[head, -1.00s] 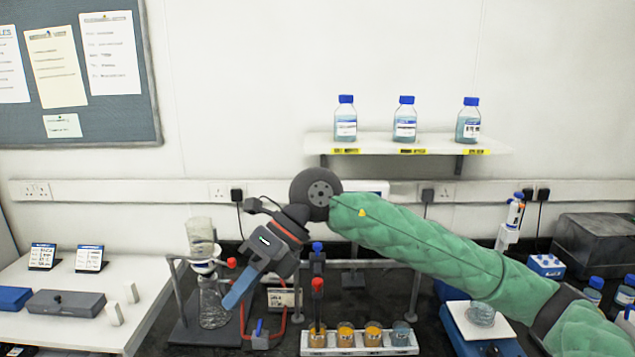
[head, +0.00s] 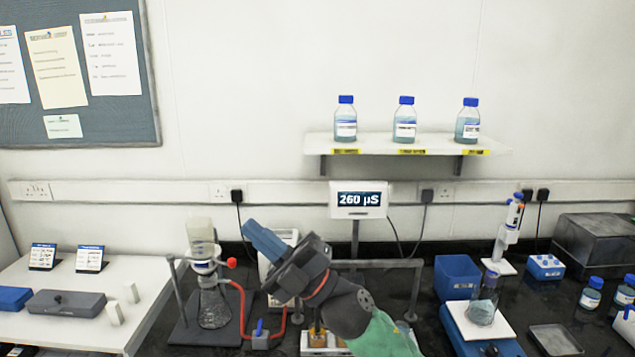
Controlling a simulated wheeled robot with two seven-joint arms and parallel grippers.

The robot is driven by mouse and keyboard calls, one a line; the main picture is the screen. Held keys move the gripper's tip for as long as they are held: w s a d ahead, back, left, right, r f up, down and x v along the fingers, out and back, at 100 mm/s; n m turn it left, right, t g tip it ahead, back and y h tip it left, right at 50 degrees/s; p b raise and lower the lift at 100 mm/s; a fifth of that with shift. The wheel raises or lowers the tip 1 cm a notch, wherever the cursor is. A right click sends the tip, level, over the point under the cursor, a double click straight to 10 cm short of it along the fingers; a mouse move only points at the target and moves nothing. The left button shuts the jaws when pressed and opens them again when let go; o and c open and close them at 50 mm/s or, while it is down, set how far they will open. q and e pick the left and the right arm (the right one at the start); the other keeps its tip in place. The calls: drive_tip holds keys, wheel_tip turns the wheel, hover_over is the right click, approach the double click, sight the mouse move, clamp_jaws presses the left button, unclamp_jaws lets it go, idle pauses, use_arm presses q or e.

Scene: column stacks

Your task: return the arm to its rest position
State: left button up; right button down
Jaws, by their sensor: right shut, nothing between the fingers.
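My right arm, in a green sleeve, comes in from the bottom edge in the head view. Its gripper (head: 262,240) points up and to the left, with its blue fingers shut and nothing between them. It is in front of the meter with the white casing and to the right of the glass column stack (head: 203,250). The arm hides most of the row of small cups (head: 317,338) at the front. My left gripper is not in view.
A display (head: 358,199) reads 260 µS. A metal rail (head: 405,264) runs behind my wrist. A blue bin (head: 457,277), a balance with a beaker (head: 482,311) and a pipette stand (head: 507,237) are to the right. Three bottles stand on the wall shelf (head: 400,143).

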drive_tip(key=w+d+f+m+t+h, duration=0.4)
drive_tip(key=d+f+m+t+h, duration=0.25)
drive_tip(key=m+t+h, duration=0.35)
drive_tip(key=w+d+f+m+t+h, duration=0.45)
drive_tip(key=f+m+t+h, duration=0.25)
drive_tip(key=m, duration=0.5)
drive_tip(key=s+d+f+m+g+h, duration=0.25)
drive_tip(key=d+f+h, duration=0.2)
drive_tip(key=f, duration=0.45)
drive_tip(key=s+d+f+m+g+h, duration=0.2)
drive_tip(key=d+f+m+g+h, duration=0.15)
drive_tip(key=d+f, duration=0.4)
drive_tip(key=s+d+f+m+g, duration=0.15)
drive_tip(key=s+f+g, duration=0.25)
drive_tip(key=s+f, duration=0.45)
drive_tip(key=s+d+f+m+g, duration=0.1)
drive_tip(key=s+d+f+g, duration=0.25)
drive_tip(key=s+f, duration=0.45)
drive_tip(key=s+d+f+m+g, duration=0.15)
drive_tip(key=s+f+g, duration=0.25)
drive_tip(key=s+f, duration=0.4)
drive_tip(key=s+a+f+g+b, duration=0.1)
drive_tip(key=f+b, duration=0.4)
drive_tip(key=f, duration=0.5)
drive_tip(key=s+a+f+n+g+b, duration=0.1)
drive_tip(key=a+f+b, duration=0.3)
drive_tip(key=f, duration=0.6)
drive_tip(key=shift+s+f+b, duration=0.3)
drive_tip(key=shift+s+b, duration=0.2)
drive_tip(key=shift+s, duration=0.4)
